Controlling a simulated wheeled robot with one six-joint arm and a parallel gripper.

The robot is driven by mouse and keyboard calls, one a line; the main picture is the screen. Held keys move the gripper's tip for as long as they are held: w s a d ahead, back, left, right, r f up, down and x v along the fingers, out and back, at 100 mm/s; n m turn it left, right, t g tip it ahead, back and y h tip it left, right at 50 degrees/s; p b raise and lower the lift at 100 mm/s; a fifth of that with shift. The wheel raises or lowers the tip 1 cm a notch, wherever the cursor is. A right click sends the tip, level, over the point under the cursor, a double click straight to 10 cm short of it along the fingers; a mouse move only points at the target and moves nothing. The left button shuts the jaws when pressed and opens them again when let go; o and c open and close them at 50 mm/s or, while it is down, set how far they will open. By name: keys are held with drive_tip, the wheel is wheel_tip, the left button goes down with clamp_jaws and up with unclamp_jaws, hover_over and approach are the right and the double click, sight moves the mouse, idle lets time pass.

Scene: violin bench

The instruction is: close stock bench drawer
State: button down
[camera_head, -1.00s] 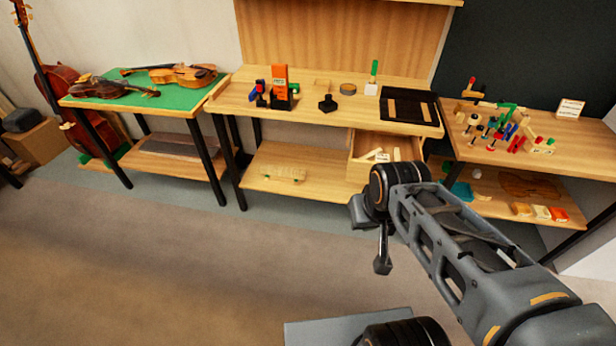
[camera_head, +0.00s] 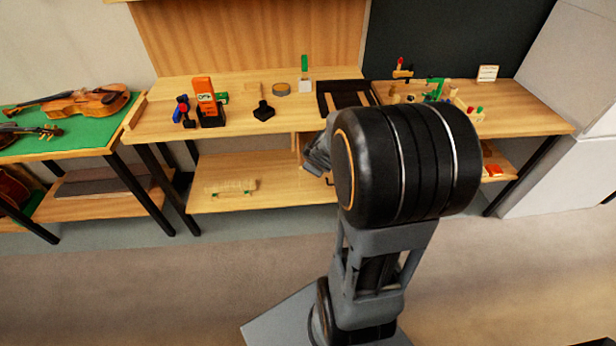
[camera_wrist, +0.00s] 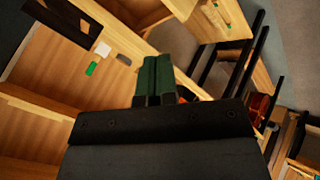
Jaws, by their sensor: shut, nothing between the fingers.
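The middle bench (camera_head: 240,125) has its drawer under the right part of its top. In the head view only a strip of the drawer's left side (camera_head: 297,148) shows, beside my arm. The drawer's front and inside are hidden by my large black wrist joint, so I cannot tell how far out it stands. In the wrist view my gripper (camera_wrist: 157,65) has its green fingers together, empty, with the bench top beyond them. I cannot make out the drawer for sure there, nor whether the fingers touch it.
A black tray (camera_head: 343,95) lies on the bench top above the drawer. An orange tool (camera_head: 207,100) and a black-based tool (camera_head: 263,111) stand further left. The lower shelf (camera_head: 275,190) holds a pale block. A violin table is left, another bench right. The floor in front is clear.

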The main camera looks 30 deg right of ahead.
wheel_tip(320, 180, down, 5)
drive_tip(key=d+n+y, duration=0.2)
drive_tip(key=d+n, duration=0.1)
drive_tip(key=n+y+b, duration=0.2)
drive_tip(key=n+y, duration=0.1)
drive_tip(key=y, duration=0.1)
approach(305, 183)
wheel_tip(305, 183, down, 4)
drive_tip(key=s+a, duration=0.1)
drive_tip(key=a, duration=0.2)
drive_tip(key=w, duration=0.1)
drive_tip(key=w+d+p, duration=0.1)
drive_tip(key=shift+w+d, duration=0.1)
drive_tip(key=shift+w, duration=0.2)
drive_tip(key=shift+w+d+p, duration=0.3)
drive_tip(key=shift+w+d, duration=0.05)
drive_tip(key=shift+w, duration=0.35)
